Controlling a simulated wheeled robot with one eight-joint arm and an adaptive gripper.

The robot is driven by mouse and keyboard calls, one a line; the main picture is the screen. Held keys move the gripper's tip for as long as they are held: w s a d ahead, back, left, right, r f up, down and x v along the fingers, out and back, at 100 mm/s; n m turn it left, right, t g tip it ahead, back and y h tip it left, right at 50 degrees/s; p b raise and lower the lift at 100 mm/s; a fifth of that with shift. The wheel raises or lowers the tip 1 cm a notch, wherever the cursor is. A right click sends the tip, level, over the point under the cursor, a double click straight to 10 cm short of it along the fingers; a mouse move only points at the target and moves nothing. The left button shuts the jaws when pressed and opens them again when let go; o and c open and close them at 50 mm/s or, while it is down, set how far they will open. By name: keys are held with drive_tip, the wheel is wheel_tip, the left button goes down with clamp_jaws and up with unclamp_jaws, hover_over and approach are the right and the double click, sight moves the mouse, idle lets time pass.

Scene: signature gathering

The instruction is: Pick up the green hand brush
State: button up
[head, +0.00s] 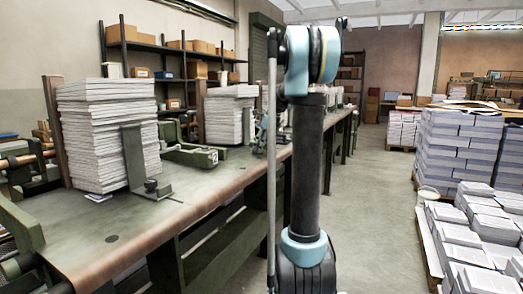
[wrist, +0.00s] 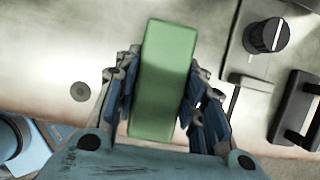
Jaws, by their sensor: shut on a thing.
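The green hand brush (wrist: 163,105) shows in the wrist view as a plain green block, long side running up and down the picture. My gripper (wrist: 162,68) is shut on it, with one blue-and-grey finger against each long side. The brush's bristles cannot be seen from here. Below it lies a pale worktop (wrist: 40,60); I cannot tell how high above the worktop the brush is. In the head view my arm stands upright in the middle, and the gripper and brush cannot be made out.
The long workbench (head: 190,200) runs along the left in the head view. A tall paper stack (head: 95,135) and a green metal bracket (head: 135,160) stand on it. A black knob (wrist: 268,36) and black handle (wrist: 297,110) are right of the brush. Stacked pallets (head: 460,150) line the right; the aisle (head: 375,200) is clear.

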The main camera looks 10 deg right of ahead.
wheel_tip(320, 180, up, 10)
drive_tip(key=shift+r, duration=0.25)
idle(0.4)
drive_tip(key=shift+o, duration=0.9)
drive_tip(key=shift+s, duration=0.1)
